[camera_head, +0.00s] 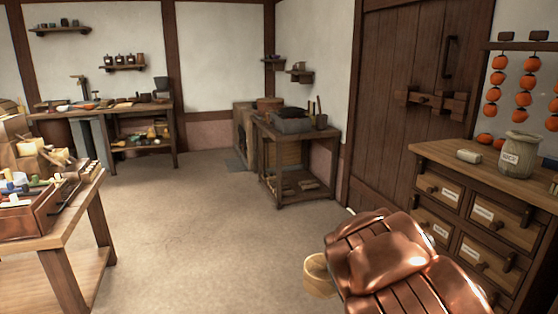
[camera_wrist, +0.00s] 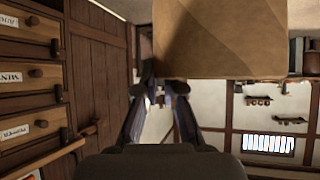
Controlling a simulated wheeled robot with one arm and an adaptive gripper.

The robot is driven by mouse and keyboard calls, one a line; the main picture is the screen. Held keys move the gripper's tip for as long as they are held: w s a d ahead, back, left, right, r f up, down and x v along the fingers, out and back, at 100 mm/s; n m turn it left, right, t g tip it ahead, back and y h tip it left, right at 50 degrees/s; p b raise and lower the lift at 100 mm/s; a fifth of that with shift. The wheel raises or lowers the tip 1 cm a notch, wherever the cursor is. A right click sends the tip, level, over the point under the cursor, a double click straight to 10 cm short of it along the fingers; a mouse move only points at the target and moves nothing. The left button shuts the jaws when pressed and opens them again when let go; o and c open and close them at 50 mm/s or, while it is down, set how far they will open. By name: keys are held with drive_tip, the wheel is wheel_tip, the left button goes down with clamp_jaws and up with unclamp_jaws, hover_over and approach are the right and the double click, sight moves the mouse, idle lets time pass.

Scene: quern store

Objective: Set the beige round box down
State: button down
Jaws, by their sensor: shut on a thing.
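The beige round box (camera_head: 318,278) shows at the lower middle of the head view, beside my copper-coloured arm, above the floor. In the wrist view the box (camera_wrist: 225,40) is large, at the top, right by the fingertips. My gripper (camera_wrist: 164,85) is shut on it. In the head view my arm hides the gripper and part of the box.
A chest of drawers (camera_head: 480,152) on the right bears a labelled jar (camera_head: 519,155) and a small pale roll (camera_head: 468,157). A wooden table (camera_head: 62,232) with a tool tray stands at left. A workstand (camera_head: 295,135) is at the back. The middle floor is clear.

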drive_tip(key=s+r+p, duration=0.2)
drive_tip(key=r+p, duration=1.1)
drive_tip(key=r, duration=0.2)
drive_tip(key=s+r+p, duration=0.2)
drive_tip(key=r+p, duration=1.2)
drive_tip(key=r, duration=0.1)
drive_tip(key=shift+r, duration=0.3)
